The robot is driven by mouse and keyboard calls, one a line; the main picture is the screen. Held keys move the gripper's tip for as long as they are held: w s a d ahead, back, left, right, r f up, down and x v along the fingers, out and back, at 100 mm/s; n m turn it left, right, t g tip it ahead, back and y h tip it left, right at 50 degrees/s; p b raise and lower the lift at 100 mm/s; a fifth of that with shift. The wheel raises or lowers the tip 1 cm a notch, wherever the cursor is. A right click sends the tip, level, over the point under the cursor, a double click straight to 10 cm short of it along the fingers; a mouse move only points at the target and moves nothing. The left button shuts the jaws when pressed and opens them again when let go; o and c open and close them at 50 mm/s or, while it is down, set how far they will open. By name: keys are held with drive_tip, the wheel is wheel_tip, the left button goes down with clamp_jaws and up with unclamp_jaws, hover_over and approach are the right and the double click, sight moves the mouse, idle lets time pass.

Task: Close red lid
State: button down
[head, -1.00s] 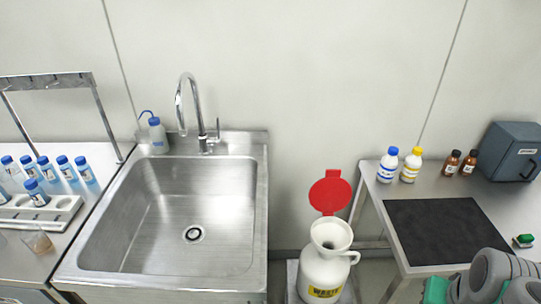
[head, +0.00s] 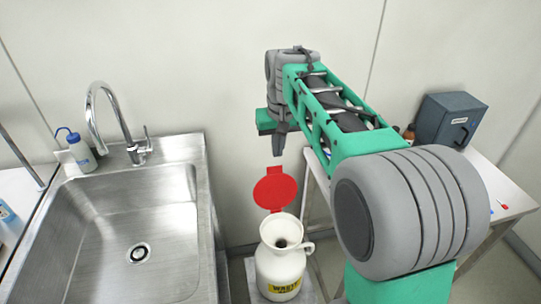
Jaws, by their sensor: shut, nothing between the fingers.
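The red lid (head: 275,188) stands open and upright behind the mouth of the white waste jug (head: 281,265). The jug has a funnel-like opening, a side handle and a yellow label. My gripper (head: 278,147) is above the red lid in the picture and points down. It is shut and empty, with a visible gap between it and the lid in the picture. Its exact depth relative to the lid is hard to tell.
A steel sink (head: 110,235) with a tall faucet (head: 110,120) is at the left, with a wash bottle (head: 78,150) at its back corner. A side table (head: 508,190) with a blue-grey box (head: 447,120) is at the right, partly hidden by my arm.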

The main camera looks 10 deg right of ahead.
drive_tip(key=w, duration=0.9)
wheel_tip(320, 180, down, 10)
drive_tip(key=s+p, duration=0.2)
drive_tip(key=shift+r+g, duration=0.2)
drive_tip(key=shift+g, duration=0.1)
drive_tip(key=shift+s+d, duration=0.2)
